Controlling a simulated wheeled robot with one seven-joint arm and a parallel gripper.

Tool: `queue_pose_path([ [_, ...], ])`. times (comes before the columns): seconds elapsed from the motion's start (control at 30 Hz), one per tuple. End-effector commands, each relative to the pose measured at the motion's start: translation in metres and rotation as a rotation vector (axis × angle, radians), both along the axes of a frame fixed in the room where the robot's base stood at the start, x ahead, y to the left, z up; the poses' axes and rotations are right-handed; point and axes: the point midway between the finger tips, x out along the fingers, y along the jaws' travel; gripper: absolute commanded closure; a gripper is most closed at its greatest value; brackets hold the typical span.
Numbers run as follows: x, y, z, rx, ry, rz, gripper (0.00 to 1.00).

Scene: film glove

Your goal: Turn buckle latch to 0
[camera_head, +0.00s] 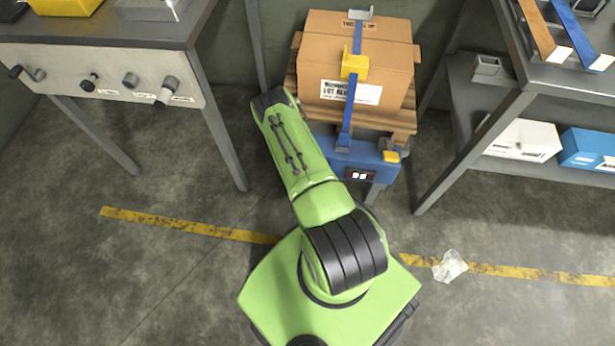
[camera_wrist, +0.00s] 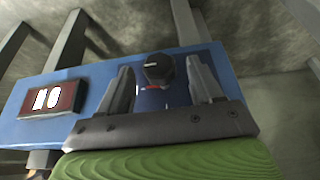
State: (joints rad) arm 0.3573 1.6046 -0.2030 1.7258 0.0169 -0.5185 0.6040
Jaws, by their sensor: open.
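In the wrist view, my gripper (camera_wrist: 158,64) is open, with one finger on each side of a dark round knob (camera_wrist: 159,72) on a blue panel (camera_wrist: 85,77). The knob has a pale mark on its face and a small red mark shows below it. I cannot tell if the fingers touch it. A dark display (camera_wrist: 53,100) with white characters is left of the knob. In the head view, the display (camera_head: 360,175) is on the blue unit; my arm hides the gripper and knob. A yellow buckle (camera_head: 354,66) sits on a blue strap (camera_head: 350,112). No latch label is readable.
A strapped cardboard box (camera_head: 315,75) stands on a wooden pallet (camera_head: 400,118) above the blue unit. A bench with several knobs (camera_head: 100,65) is at left, a shelf rack (camera_head: 465,110) at right. Crumpled plastic (camera_head: 450,266) lies on the floor.

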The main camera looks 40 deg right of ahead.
Motion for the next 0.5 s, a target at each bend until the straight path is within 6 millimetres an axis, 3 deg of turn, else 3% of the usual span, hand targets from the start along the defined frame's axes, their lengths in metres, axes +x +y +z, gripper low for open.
queue_pose_path([
  [0.33,0.0023,-0.0025,-0.0062,0.0,-0.001,0.0,0.37],
  [0.5,0.0022,-0.0024,-0.0061,0.001,-0.001,0.0,0.63],
])
